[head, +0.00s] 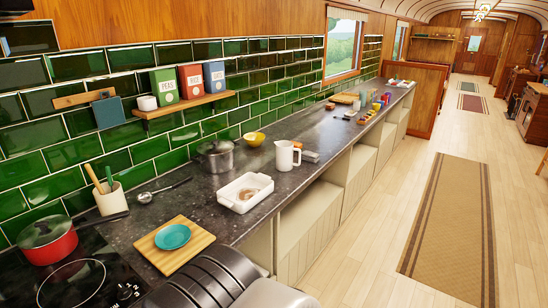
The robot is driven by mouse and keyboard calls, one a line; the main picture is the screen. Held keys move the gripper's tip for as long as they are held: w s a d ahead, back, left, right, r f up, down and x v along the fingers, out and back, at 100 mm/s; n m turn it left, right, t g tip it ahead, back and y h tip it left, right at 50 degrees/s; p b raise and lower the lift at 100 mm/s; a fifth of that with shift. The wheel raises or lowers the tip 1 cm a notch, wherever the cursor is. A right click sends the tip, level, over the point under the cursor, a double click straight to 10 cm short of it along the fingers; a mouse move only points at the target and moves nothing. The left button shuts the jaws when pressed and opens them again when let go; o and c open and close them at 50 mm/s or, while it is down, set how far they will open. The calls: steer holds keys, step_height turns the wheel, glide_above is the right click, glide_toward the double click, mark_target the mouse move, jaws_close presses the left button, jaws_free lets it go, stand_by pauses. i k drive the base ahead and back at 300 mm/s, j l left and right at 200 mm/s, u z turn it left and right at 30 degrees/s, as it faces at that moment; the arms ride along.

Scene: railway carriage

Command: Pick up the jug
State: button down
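The jug (285,155) is white with a handle on its right side. It stands upright on the dark stone counter (325,142), near the front edge. A white rectangular dish (228,196) with something brown in it is in front of the jug and to its left. Small orange and grey items (310,156) lie just to the jug's right. My gripper is not in view; only a dark rounded part of my own body shows at the bottom.
A lidded pot (215,156) and a yellow bowl (254,138) stand behind the dish. A teal plate (173,237) lies on a wooden board (150,247). A red pan (48,245) sits on the hob. Open floor (375,270) with a runner rug (450,220) is to the right.

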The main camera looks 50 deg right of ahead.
mark_target(285, 149)
steer(key=z, duration=1.8)
steer(key=i+l+u, duration=0.1)
steer(key=u, duration=0.7)
steer(key=i+l+u, duration=0.15)
steer(key=l, duration=0.25)
steer(key=i+l+u, duration=0.15)
steer(key=l, duration=0.25)
steer(key=i+l+u, duration=0.15)
steer(key=l, duration=0.3)
steer(key=i+l+u, duration=0.15)
steer(key=l, duration=0.3)
steer(key=i+l+u, duration=0.15)
steer(key=l, duration=0.35)
steer(key=i+l+u, duration=0.15)
steer(key=l, duration=0.3)
steer(key=i+l, duration=0.1)
steer(key=l, duration=0.75)
steer(key=i, duration=0.1)
